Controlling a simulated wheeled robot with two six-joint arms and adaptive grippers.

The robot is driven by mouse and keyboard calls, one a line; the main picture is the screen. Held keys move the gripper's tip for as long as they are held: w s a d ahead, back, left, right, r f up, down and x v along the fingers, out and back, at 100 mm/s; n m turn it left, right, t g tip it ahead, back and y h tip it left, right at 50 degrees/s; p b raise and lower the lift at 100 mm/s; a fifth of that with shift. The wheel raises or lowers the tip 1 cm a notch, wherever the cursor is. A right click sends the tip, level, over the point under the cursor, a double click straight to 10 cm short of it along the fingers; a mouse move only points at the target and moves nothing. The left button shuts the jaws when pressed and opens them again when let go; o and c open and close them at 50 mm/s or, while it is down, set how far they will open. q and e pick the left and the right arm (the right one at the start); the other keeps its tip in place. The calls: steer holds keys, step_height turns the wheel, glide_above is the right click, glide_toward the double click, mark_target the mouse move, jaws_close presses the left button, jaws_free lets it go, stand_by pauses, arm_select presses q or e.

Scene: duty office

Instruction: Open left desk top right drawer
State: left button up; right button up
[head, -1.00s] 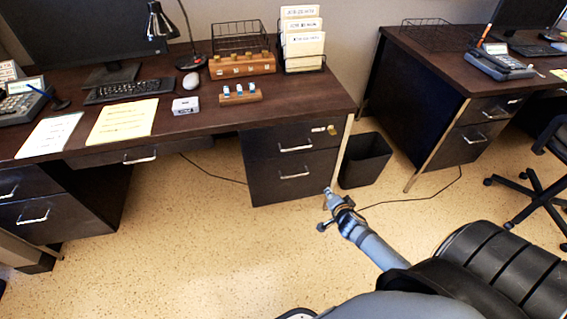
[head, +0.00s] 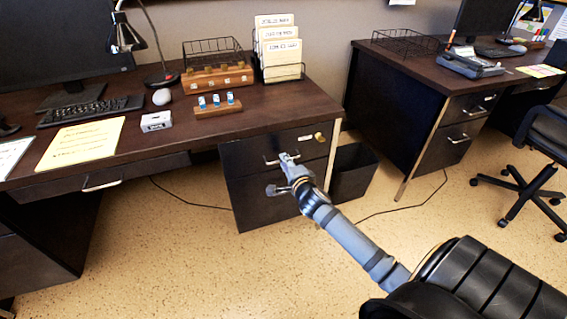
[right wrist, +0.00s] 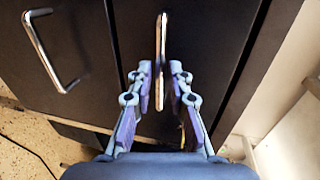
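The left desk's top right drawer (head: 240,155) is dark, with a metal bar handle (head: 268,160), a small white label and a brass-coloured lock. It looks shut. My right gripper (head: 288,158) is at this handle and hides part of it in the head view. In the right wrist view, the handle (right wrist: 161,50) runs between the two fingers of my right gripper (right wrist: 161,85). The fingers are apart, with a narrow gap visible on each side of the bar. My left gripper is not in view.
The lower drawer's handle (right wrist: 48,50) shows at left in the right wrist view. A black bin (head: 352,172) stands right of the drawers. The desk top (head: 180,128) holds a block with blue-and-white items (head: 217,104) and a file holder (head: 280,72). The floor in front is clear.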

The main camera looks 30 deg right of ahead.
steer(key=shift+x, duration=1)
jaws_close()
